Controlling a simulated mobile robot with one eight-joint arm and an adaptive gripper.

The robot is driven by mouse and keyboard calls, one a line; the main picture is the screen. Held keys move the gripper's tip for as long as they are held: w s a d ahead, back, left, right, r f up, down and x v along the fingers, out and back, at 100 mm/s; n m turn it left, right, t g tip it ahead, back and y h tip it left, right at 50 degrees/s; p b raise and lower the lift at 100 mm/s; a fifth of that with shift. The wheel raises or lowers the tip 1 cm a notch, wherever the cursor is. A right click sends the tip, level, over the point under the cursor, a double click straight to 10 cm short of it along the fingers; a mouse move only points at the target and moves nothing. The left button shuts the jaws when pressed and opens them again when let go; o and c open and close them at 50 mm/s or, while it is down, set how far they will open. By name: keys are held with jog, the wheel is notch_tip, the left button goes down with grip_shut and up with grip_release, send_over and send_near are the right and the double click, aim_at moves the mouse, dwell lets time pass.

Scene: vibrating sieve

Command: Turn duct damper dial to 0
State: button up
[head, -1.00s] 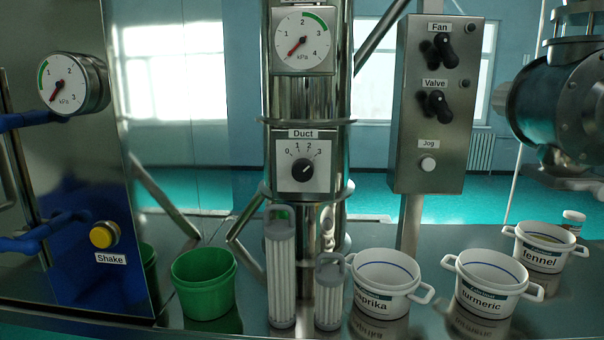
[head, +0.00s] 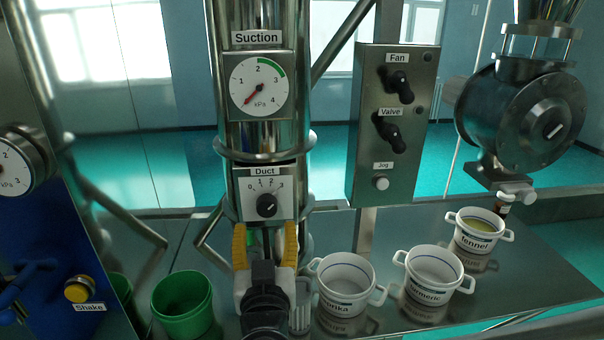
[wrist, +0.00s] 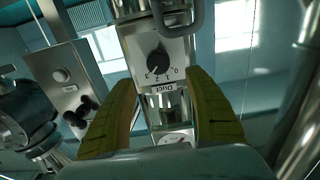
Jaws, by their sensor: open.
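The duct damper dial (head: 266,205) is a black round knob on a white plate marked 0 to 3, under a "Duct" label on the steel pipe. Its white mark points up and right, toward the 3. In the wrist view the dial (wrist: 158,58) appears upside down, beyond and between the fingertips. My gripper (head: 265,232) has yellow fingers spread apart, just below the dial in the head view. It is open and empty and does not touch the knob. The fingers also show in the wrist view (wrist: 161,76).
The suction gauge (head: 259,86) is above the dial. The switch box (head: 385,130) with fan, valve and jog controls stands to the right. A green bucket (head: 185,308) and white paprika (head: 345,285), turmeric (head: 434,275) and fennel (head: 480,230) pots stand on the bench below.

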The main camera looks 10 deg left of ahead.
aim_at(267, 208)
jog(key=b+x, duration=0.1)
jog(key=x, duration=0.9)
jog(key=shift+d+f, duration=0.1)
jog(key=shift+d, duration=0.05)
jog(key=shift+c, duration=0.2)
jog(key=c, duration=1.2)
